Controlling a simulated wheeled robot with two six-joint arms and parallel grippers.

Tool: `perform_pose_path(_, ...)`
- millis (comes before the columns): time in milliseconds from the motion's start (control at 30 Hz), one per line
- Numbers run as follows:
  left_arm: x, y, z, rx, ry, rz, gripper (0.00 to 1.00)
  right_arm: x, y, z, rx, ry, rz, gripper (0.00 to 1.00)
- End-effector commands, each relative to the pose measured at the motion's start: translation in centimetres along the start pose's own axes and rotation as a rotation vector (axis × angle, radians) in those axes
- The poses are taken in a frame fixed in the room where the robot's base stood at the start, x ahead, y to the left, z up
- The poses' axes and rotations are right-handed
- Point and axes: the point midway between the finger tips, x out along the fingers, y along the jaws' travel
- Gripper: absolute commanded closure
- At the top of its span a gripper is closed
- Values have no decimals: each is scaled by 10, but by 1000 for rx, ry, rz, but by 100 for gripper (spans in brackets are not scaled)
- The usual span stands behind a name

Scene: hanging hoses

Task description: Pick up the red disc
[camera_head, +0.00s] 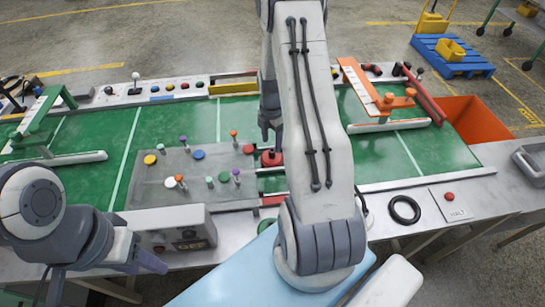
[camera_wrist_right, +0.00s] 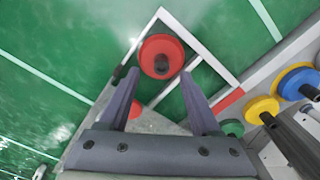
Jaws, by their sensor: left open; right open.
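In the head view the right gripper (camera_head: 269,128) is above the disc. My left gripper (camera_head: 110,272) is open and empty at the lower left, far from the disc.
The grey board (camera_head: 165,190) carries several coloured discs and pegs, including a yellow disc (camera_head: 150,159) and a blue disc (camera_head: 198,155). An orange bin (camera_head: 475,120) is at the right end. A black ring (camera_head: 404,210) lies on the front edge. Green surface right of my arm is fairly clear.

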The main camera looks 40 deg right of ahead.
Motion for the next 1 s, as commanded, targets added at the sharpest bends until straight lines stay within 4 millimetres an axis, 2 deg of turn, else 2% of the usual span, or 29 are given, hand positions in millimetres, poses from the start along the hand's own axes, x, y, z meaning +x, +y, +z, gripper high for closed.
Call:
perform_pose_path(67, -7, 0, 0, 0, 0, 0, 52, 12, -4, 0, 1, 3, -5, 36)
perform_pose_path(200, -8, 1, 0, 0, 0, 0, 52, 30, -3, 0, 0, 2, -3, 36)
perform_pose_path(500, -8, 1, 0, 0, 0, 0, 52, 35, -2, 1, 1, 0, 0, 36)
perform_pose_path(667, -8, 1, 0, 0, 0, 0, 52, 35, -3, 1, 1, 0, 0, 97)
perform_pose_path(700, -8, 1, 0, 0, 0, 0, 52, 35, -3, 1, 1, 0, 0, 100)
perform_pose_path(1000, -8, 1, 0, 0, 0, 0, 52, 34, -3, 1, 1, 0, 0, 100)
